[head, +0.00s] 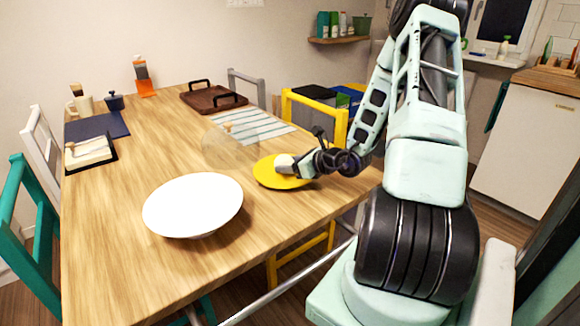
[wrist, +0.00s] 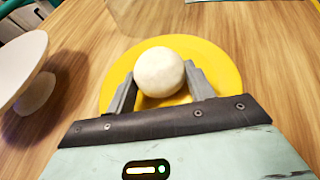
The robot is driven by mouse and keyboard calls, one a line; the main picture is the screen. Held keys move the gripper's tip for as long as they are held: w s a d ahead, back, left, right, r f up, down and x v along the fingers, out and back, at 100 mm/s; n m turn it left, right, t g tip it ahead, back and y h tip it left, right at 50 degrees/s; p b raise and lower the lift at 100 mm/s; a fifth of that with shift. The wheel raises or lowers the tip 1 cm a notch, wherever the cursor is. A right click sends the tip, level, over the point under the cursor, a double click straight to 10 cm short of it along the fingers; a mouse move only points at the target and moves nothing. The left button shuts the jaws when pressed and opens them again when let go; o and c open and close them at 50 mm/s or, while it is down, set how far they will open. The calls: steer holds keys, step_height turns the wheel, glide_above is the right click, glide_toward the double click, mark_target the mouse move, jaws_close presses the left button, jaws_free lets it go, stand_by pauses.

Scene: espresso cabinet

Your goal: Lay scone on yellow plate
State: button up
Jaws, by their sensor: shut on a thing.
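The yellow plate (head: 268,176) lies on the wooden table near its right edge. It also shows in the wrist view (wrist: 222,68), under and around my gripper. The scone (wrist: 159,73) is a pale, rounded lump between my gripper's two fingers. My gripper (head: 287,164) is over the yellow plate, with its fingers (wrist: 160,84) shut on the scone. I cannot tell whether the scone touches the plate.
A white dish on a foot (head: 193,204) stands left of the yellow plate. A clear dome (head: 228,148) with a wooden knob stands just behind the plate. A striped cloth (head: 255,125) and a brown tray (head: 213,98) lie further back. The front left table area is clear.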

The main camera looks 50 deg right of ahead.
steer(key=shift+f, duration=0.2)
steer(key=o, duration=1)
